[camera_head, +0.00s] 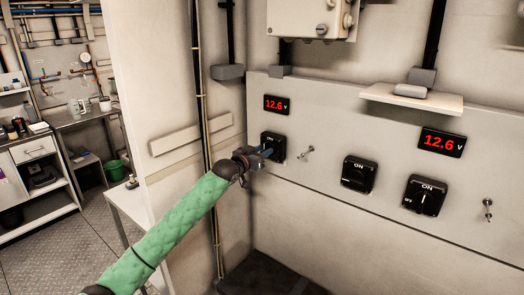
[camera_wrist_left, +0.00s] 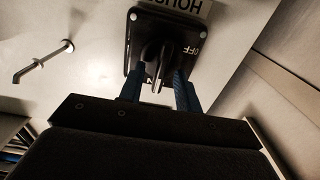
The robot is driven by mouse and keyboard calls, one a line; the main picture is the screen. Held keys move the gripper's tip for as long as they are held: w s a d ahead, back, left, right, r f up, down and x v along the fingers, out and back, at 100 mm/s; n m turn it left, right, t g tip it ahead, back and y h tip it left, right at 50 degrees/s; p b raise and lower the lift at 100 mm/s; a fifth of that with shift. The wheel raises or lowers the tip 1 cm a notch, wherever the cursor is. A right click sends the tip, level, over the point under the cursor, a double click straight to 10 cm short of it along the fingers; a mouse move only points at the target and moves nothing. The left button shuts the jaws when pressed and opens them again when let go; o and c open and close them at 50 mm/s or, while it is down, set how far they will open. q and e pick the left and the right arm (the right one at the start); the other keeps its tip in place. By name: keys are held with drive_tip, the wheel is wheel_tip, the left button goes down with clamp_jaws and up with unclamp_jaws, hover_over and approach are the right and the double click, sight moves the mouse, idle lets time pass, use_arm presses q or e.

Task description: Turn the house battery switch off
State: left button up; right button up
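The house battery switch (camera_head: 274,140) is the leftmost black rotary switch on the grey wall panel, below a red 12.6 V display. In the left wrist view its black plate (camera_wrist_left: 134,40) carries a partly cut-off "HOUSE" label and an OFF mark at the right. Its knob (camera_wrist_left: 157,60) points toward the partly hidden ON mark. My left gripper (camera_head: 267,152) is at this switch. In the left wrist view its blue fingers (camera_wrist_left: 160,80) stand on either side of the knob, with small gaps visible, so it looks open around it. My right gripper is not in view.
Two similar black switches, a middle one (camera_head: 358,174) and a right one (camera_head: 425,195), sit farther right on the panel. Small metal toggles stick out beside the switches (camera_head: 307,152) (camera_head: 488,209). A shelf (camera_head: 440,103) juts out above. A vertical conduit (camera_head: 205,130) runs behind my left arm.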

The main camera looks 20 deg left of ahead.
use_arm(q)
clamp_jaws()
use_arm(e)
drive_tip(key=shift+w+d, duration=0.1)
